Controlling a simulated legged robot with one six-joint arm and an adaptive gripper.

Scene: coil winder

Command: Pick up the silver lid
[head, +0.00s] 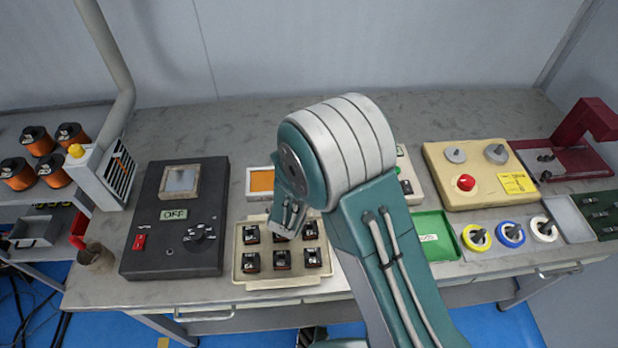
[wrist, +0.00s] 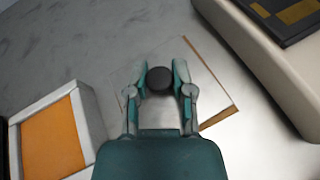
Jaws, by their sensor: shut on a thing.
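The silver lid (wrist: 205,100) shows in the wrist view as a flat, square, shiny plate, turned at an angle, with a dark round knob (wrist: 160,78) standing on it. My gripper (wrist: 159,72) is above the lid, with its two teal fingers shut on the knob from both sides. A thin brown-orange strip shows along the lid's lower right edge. I cannot tell whether the lid rests on something or is raised.
A white box with an orange inside (wrist: 52,140) is at lower left; it also shows in the head view (head: 261,181). A beige housing (wrist: 262,55) is at right. On the bench (head: 420,110) are a black control box (head: 175,245), a coil tray (head: 245,280) and a green tray (head: 437,237).

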